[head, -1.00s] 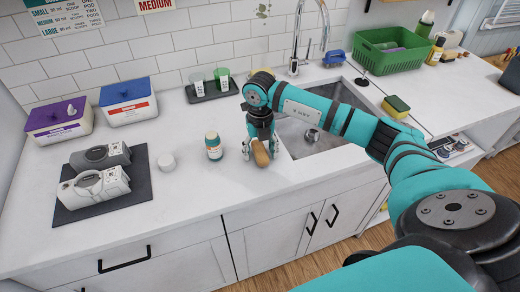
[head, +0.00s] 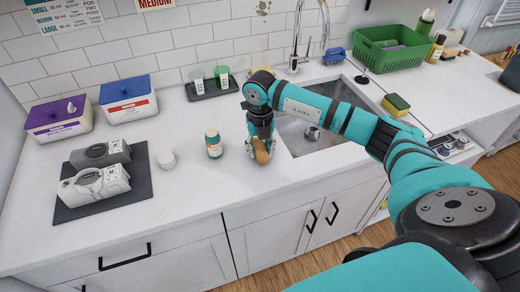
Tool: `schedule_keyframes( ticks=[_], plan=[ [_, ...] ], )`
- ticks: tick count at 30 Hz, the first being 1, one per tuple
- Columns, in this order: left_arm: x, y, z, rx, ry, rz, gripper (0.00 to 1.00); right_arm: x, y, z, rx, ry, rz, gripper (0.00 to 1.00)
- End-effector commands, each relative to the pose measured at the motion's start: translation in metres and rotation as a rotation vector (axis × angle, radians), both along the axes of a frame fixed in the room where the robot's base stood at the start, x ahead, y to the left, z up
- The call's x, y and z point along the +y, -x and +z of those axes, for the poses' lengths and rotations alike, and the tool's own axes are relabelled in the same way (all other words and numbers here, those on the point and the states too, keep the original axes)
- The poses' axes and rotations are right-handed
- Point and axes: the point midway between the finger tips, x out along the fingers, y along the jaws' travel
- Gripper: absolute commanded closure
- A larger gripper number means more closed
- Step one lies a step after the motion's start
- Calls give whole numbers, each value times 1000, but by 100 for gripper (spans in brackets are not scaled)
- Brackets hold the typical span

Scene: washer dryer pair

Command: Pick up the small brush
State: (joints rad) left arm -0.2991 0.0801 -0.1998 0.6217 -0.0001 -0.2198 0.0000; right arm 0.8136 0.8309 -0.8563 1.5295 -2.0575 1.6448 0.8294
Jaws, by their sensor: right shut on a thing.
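The small brush (head: 261,152) shows as a tan-brown rounded piece at the counter, left of the sink. My right gripper (head: 260,150) points down from above with its fingers closed around the brush. The fingers hide part of it, and I cannot tell whether the brush still touches the counter. My left gripper is not in view.
A small bottle (head: 213,144) and a white round item (head: 167,160) stand left of the gripper. The sink (head: 340,138) lies to its right. Two grey-white devices rest on a dark mat (head: 68,207). A green basket (head: 393,48) stands at the back right. The front counter is clear.

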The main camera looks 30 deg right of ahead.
Motion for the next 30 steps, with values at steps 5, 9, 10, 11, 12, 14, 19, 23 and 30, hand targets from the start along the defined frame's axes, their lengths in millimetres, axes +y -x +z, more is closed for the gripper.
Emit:
schedule_keyframes(
  ticks=[5,9,10,11,12,14,19,23,30],
  plan=[
    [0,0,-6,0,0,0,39,-1,-1,8,-4,0,0,100],
    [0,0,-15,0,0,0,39,-1,-1,25,-5,1,-1,100],
    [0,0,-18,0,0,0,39,-1,-2,30,-7,0,-1,100],
    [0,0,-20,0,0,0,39,0,-1,35,-6,1,0,100],
    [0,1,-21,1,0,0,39,5,8,33,-1,0,4,100],
    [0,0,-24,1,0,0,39,11,20,33,-2,2,4,100],
    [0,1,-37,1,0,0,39,34,56,37,-3,1,6,100],
    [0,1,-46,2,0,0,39,52,85,40,-2,1,7,100],
    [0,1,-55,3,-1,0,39,76,123,47,-2,0,3,100]
  ],
)
